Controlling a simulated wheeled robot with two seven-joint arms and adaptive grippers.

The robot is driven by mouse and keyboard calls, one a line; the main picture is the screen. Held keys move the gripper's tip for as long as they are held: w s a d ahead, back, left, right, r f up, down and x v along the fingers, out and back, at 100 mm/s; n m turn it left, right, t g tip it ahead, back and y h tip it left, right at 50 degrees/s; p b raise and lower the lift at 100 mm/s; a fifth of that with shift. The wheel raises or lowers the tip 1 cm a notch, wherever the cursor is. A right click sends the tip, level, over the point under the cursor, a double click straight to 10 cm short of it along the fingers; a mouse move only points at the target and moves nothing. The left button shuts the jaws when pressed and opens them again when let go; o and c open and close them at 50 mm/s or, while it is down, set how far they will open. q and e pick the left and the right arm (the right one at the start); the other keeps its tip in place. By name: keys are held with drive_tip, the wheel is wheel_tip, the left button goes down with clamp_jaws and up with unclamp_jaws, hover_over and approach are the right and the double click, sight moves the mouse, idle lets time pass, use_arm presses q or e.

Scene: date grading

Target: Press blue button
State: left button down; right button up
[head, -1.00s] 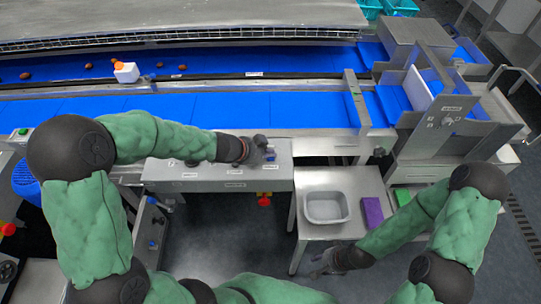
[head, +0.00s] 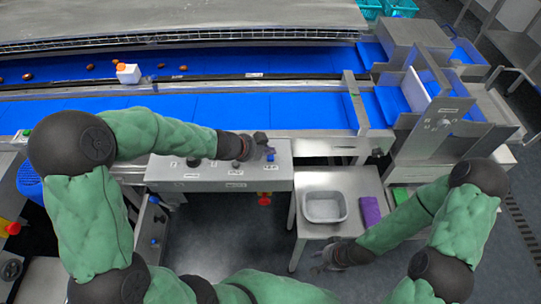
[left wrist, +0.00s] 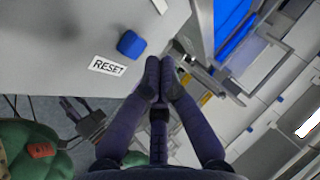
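The blue button (head: 270,158) is on the top of the grey control panel (head: 205,184), near its right end. In the left wrist view the blue button (left wrist: 131,44) stands beside a RESET label (left wrist: 107,66). My left gripper (head: 266,150) is over the panel's right end, close to the button. In the left wrist view its fingertips (left wrist: 159,64) are together and empty, to the right of and below the button, with a visible gap in the picture. My right gripper (head: 322,255) is low by the small table; its fingers look spread and empty.
A grey bin (head: 345,207) and a purple block (head: 370,210) are on the small table. A red knob (head: 264,199) is on the panel's front.

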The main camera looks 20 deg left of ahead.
sight(269, 159)
use_arm(q)
drive_tip(key=shift+r+p, duration=2.4)
drive_tip(key=shift+r, duration=0.05)
drive_tip(key=shift+f, duration=0.1)
